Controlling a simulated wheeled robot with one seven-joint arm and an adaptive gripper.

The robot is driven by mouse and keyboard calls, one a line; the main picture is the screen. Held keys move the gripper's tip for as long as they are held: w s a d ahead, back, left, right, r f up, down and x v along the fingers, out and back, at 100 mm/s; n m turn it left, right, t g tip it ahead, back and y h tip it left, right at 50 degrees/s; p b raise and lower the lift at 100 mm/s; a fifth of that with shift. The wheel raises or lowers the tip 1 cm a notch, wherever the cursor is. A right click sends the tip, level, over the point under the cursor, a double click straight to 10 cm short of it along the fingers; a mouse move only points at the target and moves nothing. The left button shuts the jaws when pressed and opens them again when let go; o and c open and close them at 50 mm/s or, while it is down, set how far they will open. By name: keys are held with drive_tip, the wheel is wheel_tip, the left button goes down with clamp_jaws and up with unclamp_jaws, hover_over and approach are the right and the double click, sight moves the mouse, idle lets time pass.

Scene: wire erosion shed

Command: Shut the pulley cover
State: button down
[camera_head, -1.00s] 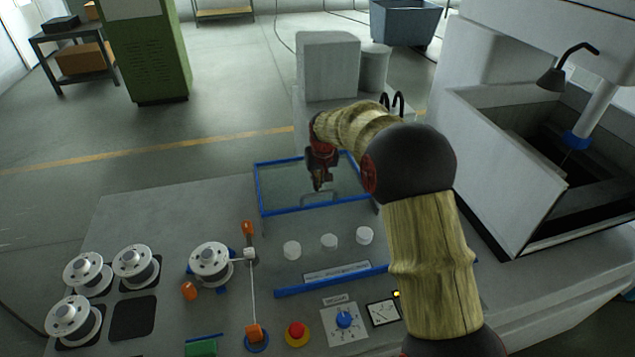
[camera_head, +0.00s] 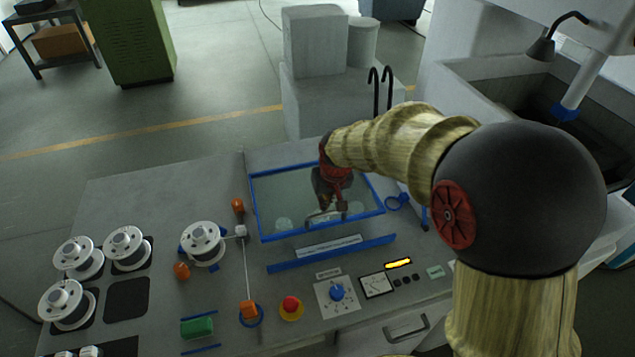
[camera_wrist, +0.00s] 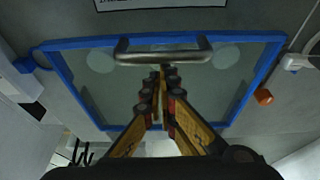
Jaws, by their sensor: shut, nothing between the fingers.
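The pulley cover (camera_head: 290,234) is a clear panel in a blue frame, lying low over the panel. Whether it rests fully down I cannot tell. White pulleys (camera_head: 283,225) show dimly through it. A metal bar handle (camera_head: 325,215) is near its front edge. My gripper (camera_head: 333,206) is shut and empty, above the clear panel at the handle. In the wrist view the cover's frame (camera_wrist: 255,85) surrounds my gripper (camera_wrist: 165,75), whose tips point at the handle (camera_wrist: 163,58). Whether they touch it I cannot tell.
A blue strip with a label (camera_head: 330,252) lies in front of the cover. A wire spool (camera_head: 203,243) and orange knobs stand to the left. A red button (camera_head: 291,305) and a blue dial (camera_head: 337,292) are nearer me. Black hooks (camera_head: 380,90) rise behind.

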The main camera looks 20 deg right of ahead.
drive_tip(key=s, duration=0.8)
drive_tip(key=shift+s+f, duration=0.1)
drive_tip(key=shift+s, duration=0.05)
drive_tip(key=v, duration=1.2)
drive_tip(key=s+r+t, duration=0.1)
drive_tip(key=s+r, duration=0.1)
drive_tip(key=s, duration=0.5)
drive_tip(key=s+r+t, duration=0.1)
drive_tip(key=s+r, duration=0.2)
drive_tip(key=s, duration=0.5)
drive_tip(key=shift+a, duration=0.35)
drive_tip(key=c, duration=2.5)
unclamp_jaws()
drive_tip(key=shift+r, duration=0.15)
drive_tip(key=shift+c, duration=0.2)
